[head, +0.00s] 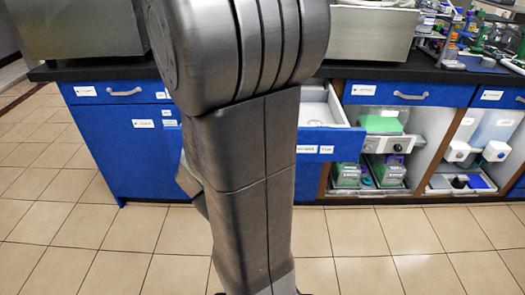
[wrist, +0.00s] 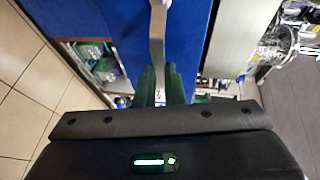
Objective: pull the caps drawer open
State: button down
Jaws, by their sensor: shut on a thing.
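In the head view a drawer with a blue front (head: 345,143) stands pulled out of the counter, its white inside (head: 318,105) partly showing. Small white labels sit on its front, too small to read surely; my arm hides its left part. My gripper is hidden behind my arm in the head view. In the wrist view my gripper (wrist: 159,80) has its two green fingers closed around a silvery drawer handle (wrist: 157,25) on a blue front (wrist: 188,40).
A closed blue drawer (head: 105,92) is at left, another (head: 425,94) at right. Below it are open shelves with boxes (head: 380,124) and devices. The black counter (head: 350,71) carries steel equipment (head: 370,32). The tiled floor (head: 370,250) in front is clear.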

jog(key=c, duration=1.5)
grip_release()
jog(key=shift+p+v, duration=1.15)
jog(key=shift+v, duration=5.8)
jog(key=shift+w, duration=0.1)
jog(key=shift+b+x, duration=0.9)
jog(key=shift+x, duration=4.55)
